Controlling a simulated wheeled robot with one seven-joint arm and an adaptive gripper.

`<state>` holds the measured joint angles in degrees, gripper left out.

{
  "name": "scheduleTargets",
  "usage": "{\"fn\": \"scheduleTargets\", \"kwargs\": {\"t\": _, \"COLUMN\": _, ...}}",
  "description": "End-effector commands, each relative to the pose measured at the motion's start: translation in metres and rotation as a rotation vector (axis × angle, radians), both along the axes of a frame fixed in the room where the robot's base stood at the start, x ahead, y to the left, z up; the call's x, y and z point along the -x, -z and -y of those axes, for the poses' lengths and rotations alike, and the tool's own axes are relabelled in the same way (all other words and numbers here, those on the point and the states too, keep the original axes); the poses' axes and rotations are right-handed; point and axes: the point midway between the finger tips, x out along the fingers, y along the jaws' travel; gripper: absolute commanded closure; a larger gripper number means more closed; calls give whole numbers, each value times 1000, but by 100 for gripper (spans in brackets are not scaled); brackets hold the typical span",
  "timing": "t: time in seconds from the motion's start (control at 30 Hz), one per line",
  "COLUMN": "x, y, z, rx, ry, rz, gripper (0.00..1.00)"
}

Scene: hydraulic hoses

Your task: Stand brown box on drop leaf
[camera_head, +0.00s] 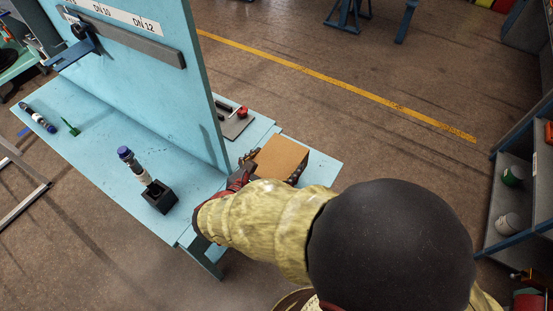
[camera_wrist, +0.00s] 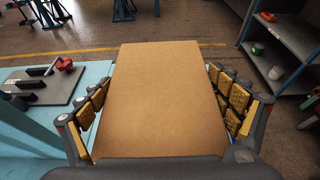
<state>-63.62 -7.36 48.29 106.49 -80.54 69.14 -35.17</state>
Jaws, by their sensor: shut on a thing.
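The brown box (camera_head: 281,157) is at the right end of the light blue bench in the head view, above or on the drop leaf (camera_head: 325,170). In the wrist view the box (camera_wrist: 165,100) fills the middle, its flat brown face toward the camera. My gripper (camera_wrist: 163,110) is shut on the box, with a padded finger along its left side and another along its right. In the head view my gripper (camera_head: 243,176) is partly hidden by my own arm. The box's underside is hidden, so I cannot tell whether it touches the leaf.
A tall blue panel (camera_head: 150,75) rises from the bench left of the box. A grey plate with a red-knobbed clamp (camera_head: 238,120) lies behind it. A hose fitting stands in a black block (camera_head: 159,197) at left. A shelf (camera_head: 520,190) stands at right, across open floor.

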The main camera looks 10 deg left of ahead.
Motion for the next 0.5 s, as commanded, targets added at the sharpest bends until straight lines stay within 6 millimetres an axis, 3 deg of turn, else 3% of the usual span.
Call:
{"fn": "scheduleTargets", "kwargs": {"t": 0.17, "x": -1, "y": 9, "z": -1, "rx": -3, "ry": 0, "rz": 4, "gripper": 70}}
{"fn": "scheduleTargets", "kwargs": {"t": 0.5, "x": -1, "y": 51, "z": -1, "rx": -1, "ry": 0, "rz": 4, "gripper": 70}}
